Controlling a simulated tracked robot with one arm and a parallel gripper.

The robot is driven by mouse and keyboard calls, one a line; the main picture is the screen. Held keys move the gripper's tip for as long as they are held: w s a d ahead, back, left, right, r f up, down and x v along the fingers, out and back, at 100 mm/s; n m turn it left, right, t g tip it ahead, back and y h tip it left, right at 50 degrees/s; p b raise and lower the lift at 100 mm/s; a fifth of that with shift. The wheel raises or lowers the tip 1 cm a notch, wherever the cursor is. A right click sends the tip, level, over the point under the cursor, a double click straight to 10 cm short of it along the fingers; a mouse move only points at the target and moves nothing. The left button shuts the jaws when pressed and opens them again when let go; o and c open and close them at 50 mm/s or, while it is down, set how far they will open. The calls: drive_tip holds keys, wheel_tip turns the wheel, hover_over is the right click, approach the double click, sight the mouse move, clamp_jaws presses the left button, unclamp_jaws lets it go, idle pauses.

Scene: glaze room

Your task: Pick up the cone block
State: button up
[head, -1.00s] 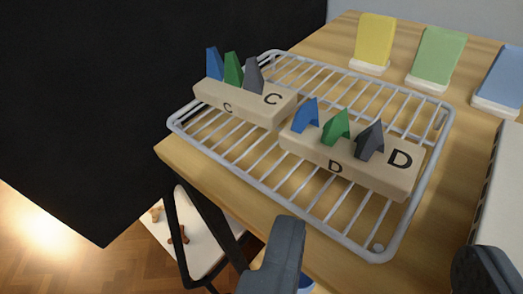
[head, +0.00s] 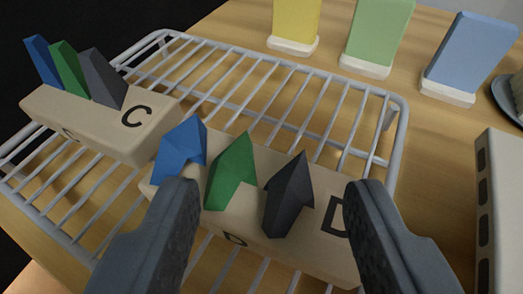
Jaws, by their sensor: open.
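Two beige cone blocks stand on a wire rack (head: 375,158). The block marked D (head: 318,262) lies in front of my gripper (head: 270,205), with blue, green and dark grey cones along its top. The block marked C (head: 95,125) stands to the left, with upright blue, green and grey cones. The cones on D look bent over or pointed. My gripper is open, with its two fingers in front of D's left and right parts in the view. I cannot tell whether the fingers touch it. The fingers hide parts of D's near side and of the rack.
Yellow (head: 296,22), green (head: 376,35) and blue (head: 468,55) tiles on white feet stand behind the rack on the wooden table (head: 430,135). A white box with dark slots (head: 503,215) is at the right. A dark plate edge (head: 508,105) shows at the far right.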

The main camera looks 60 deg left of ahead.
sight(271, 213)
drive_tip(key=x, duration=0.3)
drive_tip(key=shift+w+a, duration=0.1)
drive_tip(key=shift+a, duration=0.05)
drive_tip(key=c, duration=0.7)
drive_tip(key=shift+o, duration=0.2)
